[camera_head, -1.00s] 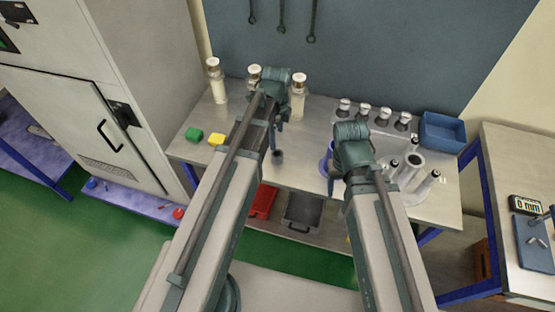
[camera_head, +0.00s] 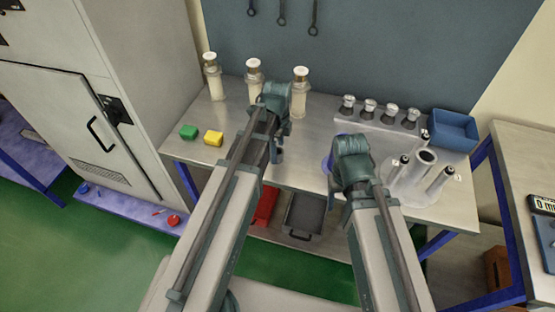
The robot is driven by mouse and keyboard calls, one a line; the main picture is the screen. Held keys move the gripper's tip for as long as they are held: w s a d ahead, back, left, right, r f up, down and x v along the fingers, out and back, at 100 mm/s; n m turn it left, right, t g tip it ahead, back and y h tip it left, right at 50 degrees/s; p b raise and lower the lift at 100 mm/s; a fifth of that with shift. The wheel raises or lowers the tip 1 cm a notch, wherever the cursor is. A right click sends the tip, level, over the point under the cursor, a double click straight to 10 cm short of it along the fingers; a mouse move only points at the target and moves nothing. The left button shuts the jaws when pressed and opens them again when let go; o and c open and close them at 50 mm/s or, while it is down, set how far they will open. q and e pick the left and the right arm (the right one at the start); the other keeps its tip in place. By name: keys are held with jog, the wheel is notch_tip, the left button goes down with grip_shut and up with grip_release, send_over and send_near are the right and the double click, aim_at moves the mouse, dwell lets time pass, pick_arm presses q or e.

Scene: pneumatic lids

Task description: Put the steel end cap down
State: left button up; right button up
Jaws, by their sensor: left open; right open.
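A small dark steel piece (camera_head: 278,155), which looks like the end cap, appears on the bench near its front edge. My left gripper (camera_head: 281,138) is open, pointing down right above it; whether the fingers touch it is hidden by the arm. My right gripper (camera_head: 335,188) is open and empty near the bench's front edge, in front of a blue round thing (camera_head: 326,165) that it partly hides. Several steel-and-dark caps (camera_head: 370,107) stand in a row at the back right.
Three pale capped cylinders (camera_head: 300,95) stand at the back left. A blue bin (camera_head: 454,130) and a fixture with upright cylinders (camera_head: 425,160) are at the right. The bench's (camera_head: 245,130) centre has bare room.

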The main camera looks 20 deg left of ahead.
pick_arm(q)
notch_tip(320, 180, down, 3)
jog(key=shift+b, duration=0.95)
jog(key=shift+r, duration=0.1)
pick_arm(e)
notch_tip(320, 180, down, 3)
jog(key=shift+r, duration=0.1)
pick_arm(q)
grip_shut()
